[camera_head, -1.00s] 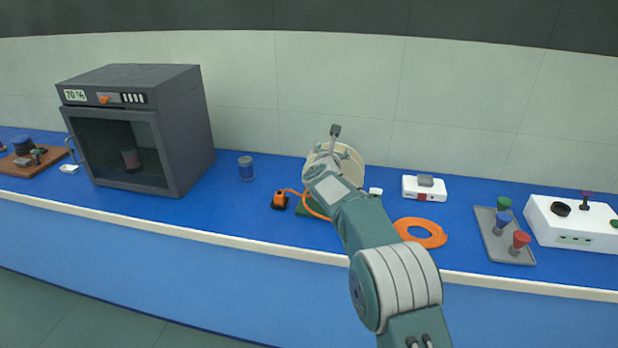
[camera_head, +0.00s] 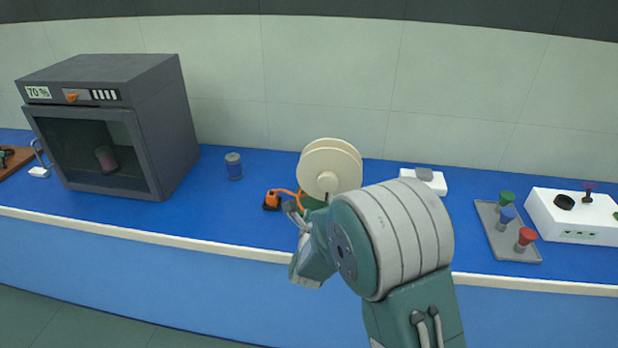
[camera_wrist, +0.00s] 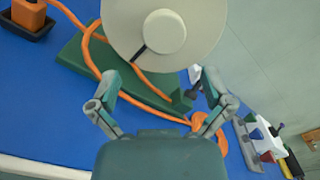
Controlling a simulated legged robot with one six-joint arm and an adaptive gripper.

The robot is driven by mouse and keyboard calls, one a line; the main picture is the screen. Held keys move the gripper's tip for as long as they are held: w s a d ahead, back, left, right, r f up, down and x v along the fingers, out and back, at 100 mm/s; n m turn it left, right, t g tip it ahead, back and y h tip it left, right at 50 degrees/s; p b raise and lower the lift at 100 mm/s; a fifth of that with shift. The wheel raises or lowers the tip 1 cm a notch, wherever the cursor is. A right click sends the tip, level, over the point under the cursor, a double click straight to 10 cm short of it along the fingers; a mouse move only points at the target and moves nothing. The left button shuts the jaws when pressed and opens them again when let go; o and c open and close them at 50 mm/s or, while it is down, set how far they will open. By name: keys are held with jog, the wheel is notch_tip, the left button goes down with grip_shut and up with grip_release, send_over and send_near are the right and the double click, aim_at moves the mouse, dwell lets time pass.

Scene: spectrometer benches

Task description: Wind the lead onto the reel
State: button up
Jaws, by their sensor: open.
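The cream reel (camera_head: 331,172) stands on a green base (camera_wrist: 75,52) on the blue bench. In the wrist view its round face (camera_wrist: 120,28) and hub (camera_wrist: 164,31) fill the top middle. The orange lead (camera_wrist: 155,88) runs from an orange plug-like block (camera_wrist: 28,13) in a black holder, across the base, towards an orange coil (camera_wrist: 212,127) at the right. My arm hides that coil in the head view. My gripper (camera_wrist: 161,77) is open and empty, its fingers apart below the reel face. It also shows in the head view (camera_head: 296,213), in front of the reel.
A dark oven-like cabinet (camera_head: 160,130) stands at the left, with a blue-grey can (camera_head: 233,166) beside it. At the right are a small white box (camera_head: 432,184), a grey tray (camera_head: 500,243) with coloured knobs and a white control box (camera_head: 575,220).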

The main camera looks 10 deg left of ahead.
aim_at(325, 184)
jog(key=w, duration=1)
jog(key=shift+d, duration=0.25)
jog(key=shift+w+d, duration=0.25)
jog(key=shift+w, duration=0.1)
jog(key=c, duration=1.1)
